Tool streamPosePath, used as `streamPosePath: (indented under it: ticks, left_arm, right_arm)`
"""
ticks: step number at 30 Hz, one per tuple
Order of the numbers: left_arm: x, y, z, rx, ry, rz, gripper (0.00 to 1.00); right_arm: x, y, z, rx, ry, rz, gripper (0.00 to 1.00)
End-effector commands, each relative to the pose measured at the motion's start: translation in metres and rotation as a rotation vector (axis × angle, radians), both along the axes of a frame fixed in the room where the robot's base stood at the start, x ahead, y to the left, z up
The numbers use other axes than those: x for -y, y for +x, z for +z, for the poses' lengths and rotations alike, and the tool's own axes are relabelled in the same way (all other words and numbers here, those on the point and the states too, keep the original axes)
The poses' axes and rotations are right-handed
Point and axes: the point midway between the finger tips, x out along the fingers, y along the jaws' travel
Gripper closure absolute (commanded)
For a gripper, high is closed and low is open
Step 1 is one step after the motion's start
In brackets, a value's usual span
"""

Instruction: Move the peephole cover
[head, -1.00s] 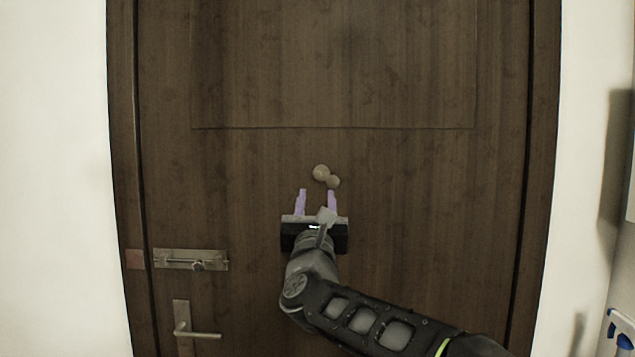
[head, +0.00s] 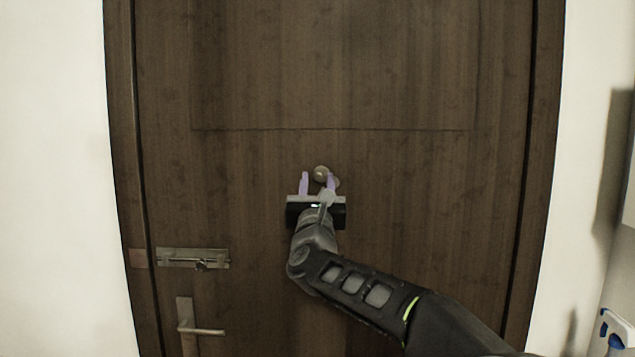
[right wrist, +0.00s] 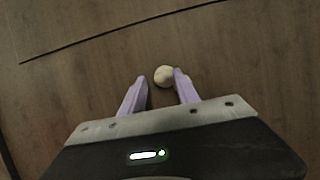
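The peephole cover (head: 320,173) is a small round tan piece on the dark wooden door (head: 400,200). A second, smaller round part beside it at its lower right is mostly hidden behind a finger in the head view. My right gripper (head: 318,182) is open, its two lilac fingers pointing up the door just below the cover. In the right wrist view a pale round piece (right wrist: 164,75) shows at the fingertips, close to the right finger and clear of the left one. I cannot tell whether that finger touches it. My left gripper is not in view.
A metal slide bolt (head: 195,258) and a lever handle (head: 200,330) are on the door's left side. A door frame and white walls flank the door. A blue and white object (head: 615,328) is at the lower right edge.

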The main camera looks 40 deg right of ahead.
Motion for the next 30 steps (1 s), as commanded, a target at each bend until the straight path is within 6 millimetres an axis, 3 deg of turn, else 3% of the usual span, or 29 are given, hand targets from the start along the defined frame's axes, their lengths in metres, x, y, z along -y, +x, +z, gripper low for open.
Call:
streamPosePath:
  ticks: [13,30]
  left_arm:
    - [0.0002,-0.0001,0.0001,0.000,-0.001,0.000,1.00]
    - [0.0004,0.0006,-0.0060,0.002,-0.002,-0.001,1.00]
  right_arm:
    - [-0.0003,-0.0002,0.0002,0.000,0.000,0.000,1.00]
    - [0.0001,-0.0008,-0.0022,-0.013,-0.018,-0.001,1.00]
